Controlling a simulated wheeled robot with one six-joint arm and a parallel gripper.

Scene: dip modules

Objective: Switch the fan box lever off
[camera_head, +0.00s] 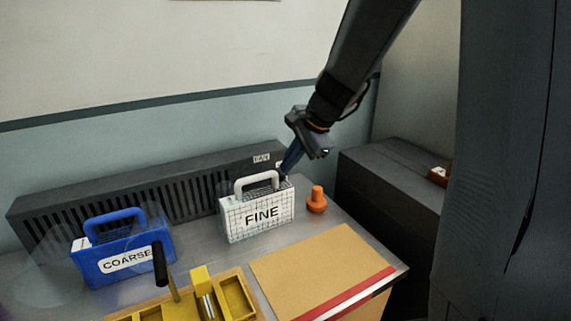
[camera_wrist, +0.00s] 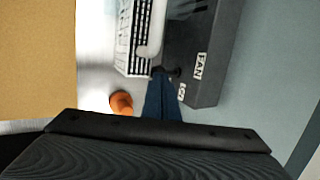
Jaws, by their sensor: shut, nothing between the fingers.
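The fan box is the long dark grey slotted box (camera_head: 150,193) along the back wall; its right end with a FAN label (camera_wrist: 199,66) shows in the wrist view. A small dark piece (camera_wrist: 174,72), which looks like the lever, sticks out beside the fingertips. I cannot tell its exact position or whether the fingers touch it. My gripper (camera_head: 284,173) has its blue fingers shut and empty, pointing down at the right end of the fan box, just behind the white FINE module. The fingers also show in the wrist view (camera_wrist: 162,90).
The white FINE module (camera_head: 232,222) stands close in front of the fingertips. An orange knob (camera_head: 317,200) is just right of it. The blue COARSE module (camera_head: 95,268), a yellow fixture (camera_head: 236,294) and a tan board (camera_head: 320,265) occupy the bench. A dark cabinet (camera_head: 385,190) stands at right.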

